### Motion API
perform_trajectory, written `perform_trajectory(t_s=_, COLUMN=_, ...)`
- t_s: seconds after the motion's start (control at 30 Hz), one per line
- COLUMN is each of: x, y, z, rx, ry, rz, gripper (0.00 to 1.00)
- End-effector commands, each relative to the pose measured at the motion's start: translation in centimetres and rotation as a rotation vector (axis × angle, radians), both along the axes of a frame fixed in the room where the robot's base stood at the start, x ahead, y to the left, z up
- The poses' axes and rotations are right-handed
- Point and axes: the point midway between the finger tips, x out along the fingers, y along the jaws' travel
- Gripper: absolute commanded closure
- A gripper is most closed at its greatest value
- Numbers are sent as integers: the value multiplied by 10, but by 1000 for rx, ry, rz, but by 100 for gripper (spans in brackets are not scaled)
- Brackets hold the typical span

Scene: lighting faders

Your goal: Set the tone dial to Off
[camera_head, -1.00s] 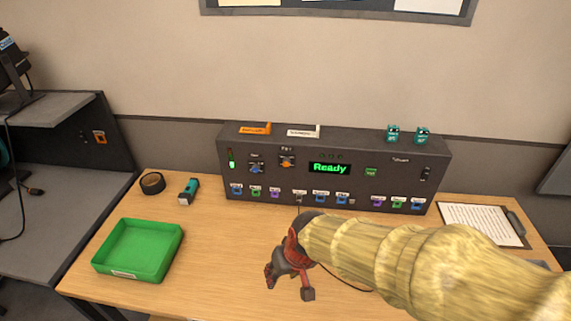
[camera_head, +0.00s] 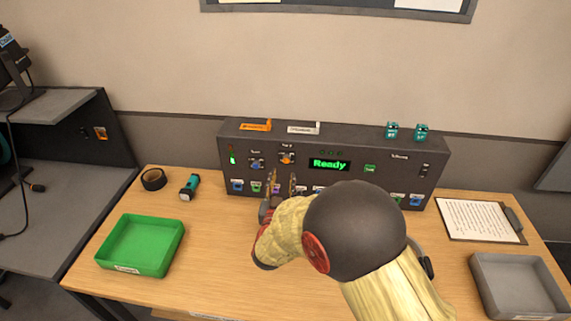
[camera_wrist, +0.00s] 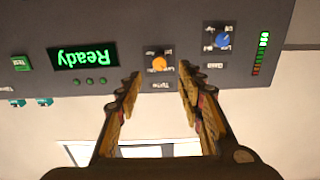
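The tone dial is an orange knob (camera_head: 287,158) on the front of the dark console (camera_head: 235,206), near its upper left. In the wrist view, which is upside down, the tone dial (camera_wrist: 158,63) shows between my fingertips, with small position labels around it. Which label it points at is too small to read. My gripper (camera_head: 281,181) is open and empty, just below and in front of the dial in the head view. The wrist view shows its two fingers (camera_wrist: 160,75) spread apart, on either side of the dial. Contact with the dial cannot be told.
A blue dial (camera_head: 256,165) sits left of the tone dial. A lit "Ready" display (camera_head: 329,164) is to its right. Several small coloured controls line the console's lower front. A green tray (camera_head: 140,244), a flashlight (camera_head: 189,188), a clipboard (camera_head: 480,220) and a grey tray (camera_head: 518,283) lie around.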

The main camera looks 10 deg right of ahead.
Motion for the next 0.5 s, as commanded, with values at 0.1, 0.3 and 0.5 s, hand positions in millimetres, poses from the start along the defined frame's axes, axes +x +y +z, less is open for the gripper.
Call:
perform_trajectory(t_s=0.1, x=5, y=-3, z=5, rx=-15, ry=-14, rz=-5, gripper=62)
perform_trajectory(t_s=0.3, x=32, y=-12, z=3, rx=-15, ry=-13, rz=-6, gripper=62)
perform_trajectory(t_s=0.5, x=59, y=-21, z=4, rx=-15, ry=-13, rz=-4, gripper=62)
